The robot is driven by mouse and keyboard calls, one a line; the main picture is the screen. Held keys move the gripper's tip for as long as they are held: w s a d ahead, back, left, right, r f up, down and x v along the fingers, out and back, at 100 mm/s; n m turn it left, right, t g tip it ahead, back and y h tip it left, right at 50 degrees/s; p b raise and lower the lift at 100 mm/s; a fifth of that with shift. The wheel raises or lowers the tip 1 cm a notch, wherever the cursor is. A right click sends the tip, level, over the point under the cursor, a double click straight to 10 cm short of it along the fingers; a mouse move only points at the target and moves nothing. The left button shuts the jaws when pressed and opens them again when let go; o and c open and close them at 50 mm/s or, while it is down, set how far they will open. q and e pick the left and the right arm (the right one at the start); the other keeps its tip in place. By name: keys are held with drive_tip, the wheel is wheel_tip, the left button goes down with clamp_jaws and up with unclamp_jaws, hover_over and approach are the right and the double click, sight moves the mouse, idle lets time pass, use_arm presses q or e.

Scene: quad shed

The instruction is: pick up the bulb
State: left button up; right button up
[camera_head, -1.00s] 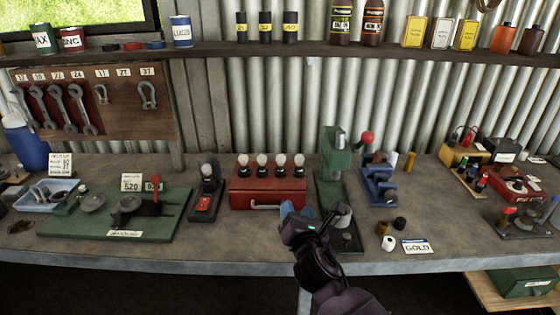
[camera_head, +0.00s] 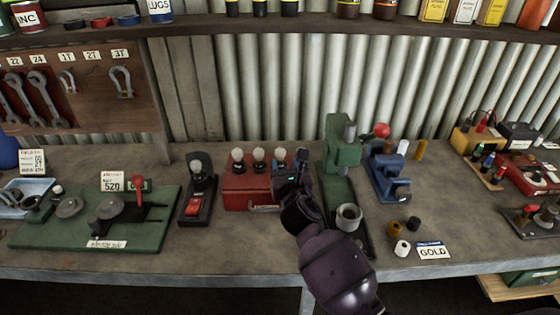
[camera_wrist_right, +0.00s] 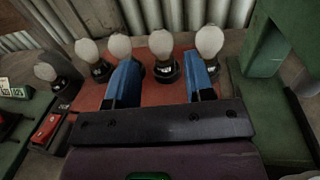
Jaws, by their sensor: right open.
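Several white bulbs with dark bases stand in a row on a red box (camera_head: 236,196). In the head view the left bulb (camera_head: 238,155), a middle bulb (camera_head: 259,155) and another bulb (camera_head: 280,156) show; my right gripper (camera_head: 301,160) hides the right end of the row. In the right wrist view my open right gripper (camera_wrist_right: 163,78) points at the row. One bulb (camera_wrist_right: 162,46) appears between its blue fingers, and the rightmost bulb (camera_wrist_right: 209,42) is behind the right finger. Contact cannot be told. My left gripper is not in view.
A black stand (camera_head: 196,208) with a red switch and its own bulb is left of the box. A green press (camera_head: 342,150) stands close on the right. A blue fixture (camera_head: 388,175) and small cylinders are beyond it. The bench front before the box is clear.

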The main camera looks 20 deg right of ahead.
sight(281, 155)
drive_tip(key=shift+w+d+f, duration=0.1)
drive_tip(key=shift+w, duration=0.9)
drive_tip(key=shift+w+d+f, duration=0.1)
drive_tip(key=shift+w+d, duration=0.05)
drive_tip(key=shift+w, duration=0.8)
drive_tip(key=shift+w+d+f, duration=0.1)
drive_tip(key=shift+w, duration=0.9)
drive_tip(key=shift+c, duration=0.3)
drive_tip(key=c, duration=0.6)
